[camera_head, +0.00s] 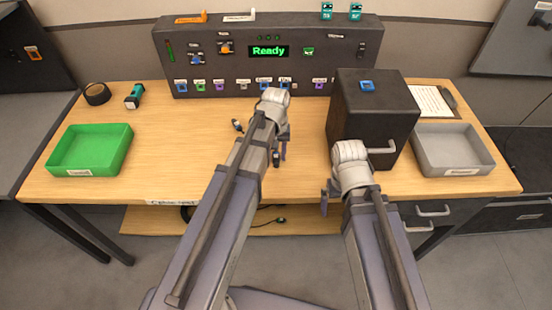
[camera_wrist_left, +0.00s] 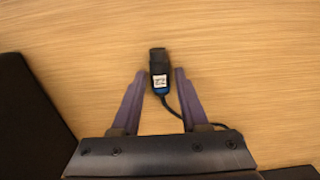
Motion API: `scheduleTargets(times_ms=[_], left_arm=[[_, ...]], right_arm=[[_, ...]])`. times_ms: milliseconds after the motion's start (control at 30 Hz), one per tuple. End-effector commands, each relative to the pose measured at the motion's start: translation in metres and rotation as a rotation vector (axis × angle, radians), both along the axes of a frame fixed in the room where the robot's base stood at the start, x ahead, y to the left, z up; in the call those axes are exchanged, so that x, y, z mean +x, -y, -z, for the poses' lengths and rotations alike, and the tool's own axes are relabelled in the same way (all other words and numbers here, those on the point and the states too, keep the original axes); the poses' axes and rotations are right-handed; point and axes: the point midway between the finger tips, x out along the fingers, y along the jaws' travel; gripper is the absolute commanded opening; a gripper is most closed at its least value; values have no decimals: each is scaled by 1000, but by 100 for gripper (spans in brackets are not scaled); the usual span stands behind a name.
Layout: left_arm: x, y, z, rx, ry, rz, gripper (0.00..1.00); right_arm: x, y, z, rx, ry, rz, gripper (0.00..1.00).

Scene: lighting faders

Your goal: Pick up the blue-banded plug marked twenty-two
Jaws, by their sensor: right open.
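A dark plug (camera_wrist_left: 159,80) with a white label and a blue band lies on the wooden table in the left wrist view. Its cable runs off toward the lower right. The label is too small to read. My left gripper (camera_head: 281,150) is open and points down at the table. In the left wrist view its fingers (camera_wrist_left: 161,73) stand on either side of the plug, with a small gap on each side. My right gripper (camera_head: 330,195) is open near the front of the dark cabinet, partly hidden by its own wrist.
A console (camera_head: 268,62) with a green "Ready" display stands at the back. A dark cabinet (camera_head: 373,110) is right of centre. A green tray (camera_head: 90,150) is at left, a grey tray (camera_head: 450,150) at right. Another small dark item (camera_head: 238,125) lies left of my left wrist. The left-centre table is clear.

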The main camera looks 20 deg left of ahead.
Motion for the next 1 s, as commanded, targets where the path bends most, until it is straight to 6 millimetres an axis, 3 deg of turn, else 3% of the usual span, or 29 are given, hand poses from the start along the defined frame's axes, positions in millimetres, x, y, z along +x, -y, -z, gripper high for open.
scheduleTargets(times_ms=[67, 367, 800, 1000], left_arm=[[0, 0, 0, 0, 0, 0, 34], [0, 0, 0, 0, 0, 0, 0], [0, 0, -1, 0, 0, 0, 0], [0, 0, -10, 0, 0, 0, 0]], right_arm=[[0, 0, 0, 0, 0, 0, 100], [0, 0, 0, 0, 0, 0, 100], [0, 0, -1, 0, 0, 0, 100], [0, 0, -11, 0, 0, 0, 100]])
